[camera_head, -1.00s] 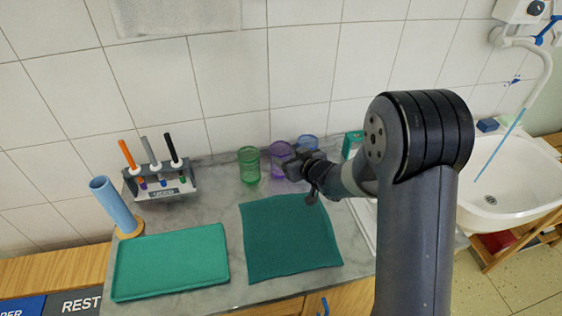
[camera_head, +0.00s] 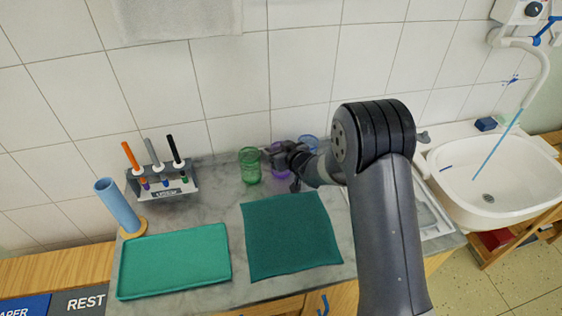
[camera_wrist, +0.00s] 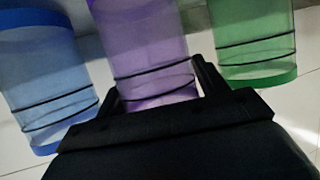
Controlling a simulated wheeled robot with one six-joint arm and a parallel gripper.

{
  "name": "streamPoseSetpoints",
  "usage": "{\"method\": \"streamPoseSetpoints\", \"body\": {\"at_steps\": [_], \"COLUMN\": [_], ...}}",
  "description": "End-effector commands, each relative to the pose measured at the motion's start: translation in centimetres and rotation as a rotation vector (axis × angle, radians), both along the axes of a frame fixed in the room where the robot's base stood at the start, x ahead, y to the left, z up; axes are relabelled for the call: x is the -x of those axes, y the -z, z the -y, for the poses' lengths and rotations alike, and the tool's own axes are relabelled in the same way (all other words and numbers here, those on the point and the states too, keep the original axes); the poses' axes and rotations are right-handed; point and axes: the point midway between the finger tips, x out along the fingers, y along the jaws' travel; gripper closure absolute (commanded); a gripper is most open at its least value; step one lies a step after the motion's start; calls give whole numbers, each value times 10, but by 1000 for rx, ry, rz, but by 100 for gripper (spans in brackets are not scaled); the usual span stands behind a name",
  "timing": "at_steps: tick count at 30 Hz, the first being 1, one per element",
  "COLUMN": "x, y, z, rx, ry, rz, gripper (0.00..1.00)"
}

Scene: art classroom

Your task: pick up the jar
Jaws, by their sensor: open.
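Three see-through jars stand in a row near the wall: a green jar (camera_head: 249,166), a purple jar (camera_head: 281,170) and a blue jar (camera_head: 308,143). My gripper (camera_head: 276,158) is at the purple jar and hides part of it and of the blue one. In the wrist view the purple jar (camera_wrist: 150,50) is between my open gripper's fingers (camera_wrist: 155,88). The blue jar (camera_wrist: 45,75) is on the left there and the green jar (camera_wrist: 252,40) on the right, both outside the fingers. Whether the fingers touch the purple jar cannot be told.
A dark green cloth (camera_head: 290,235) and a green tray (camera_head: 175,262) lie in front on the counter. A marker rack (camera_head: 163,186) and a blue tube (camera_head: 117,206) stand left. A sink (camera_head: 490,180) is right. The tiled wall is close behind the jars.

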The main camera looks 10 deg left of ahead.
Motion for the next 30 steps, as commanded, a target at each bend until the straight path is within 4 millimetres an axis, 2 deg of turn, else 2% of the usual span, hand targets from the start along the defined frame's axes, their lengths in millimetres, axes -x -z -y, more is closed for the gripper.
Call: {"method": "streamPoseSetpoints", "body": {"at_steps": [2, 14, 23, 26, 30], "x": [0, 0, 0, 0, 0], "y": [0, 0, -6, -17, -45], "z": [0, 0, 0, 0, 0], "rx": [0, 0, -1, -2, -1], "ry": [0, 0, -2, 0, -1], "rz": [0, 0, 3, 4, 6], "gripper": [33, 66, 66, 66, 66]}}
